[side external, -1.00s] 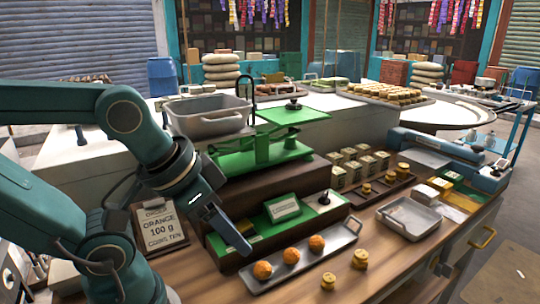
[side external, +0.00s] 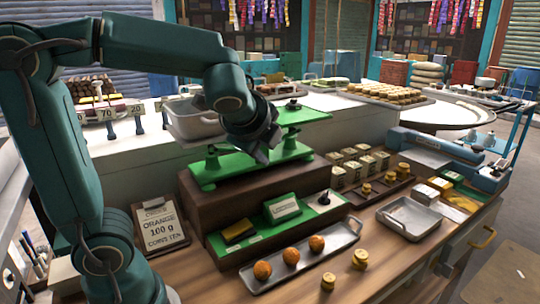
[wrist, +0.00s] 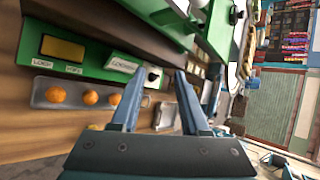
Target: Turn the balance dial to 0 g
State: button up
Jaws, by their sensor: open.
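A green balance (side external: 245,165) stands on a brown block, with a grey tub (side external: 195,118) on its left side and a green plate (side external: 305,115) on its right. Below it, a green panel (side external: 290,210) carries a yellowish window, a label plate and a small dark knob (side external: 323,198) on a pale base. In the wrist view the knob (wrist: 152,77) shows between my fingertips, beyond them. I cannot read any dial setting. My gripper (side external: 264,156) is in front of the balance beam, above and left of the knob. In the wrist view my gripper (wrist: 158,78) is open and empty.
A grey tray (side external: 300,255) with three orange balls lies in front of the panel. Gold coin stacks (side external: 360,259) and an empty tray (side external: 408,216) are to the right. Small boxes (side external: 360,165) stand right of the balance.

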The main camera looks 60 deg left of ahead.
aim_at(324, 194)
jog(key=w+f+m+t, duration=0.1)
jog(key=w+m+t, duration=0.3)
jog(key=w+m, duration=0.95)
jog(key=f+m, duration=0.1)
jog(key=f, duration=0.8)
jog(key=d+f+m, duration=0.1)
jog(key=f, duration=0.4)
jog(key=shift+s+f+m, duration=0.15)
jog(key=shift+s+m, duration=0.15)
jog(key=shift+m, duration=0.05)
jog(key=shift+x, duration=2.6)
jog(key=shift+s, duration=0.1)
grip_shut()
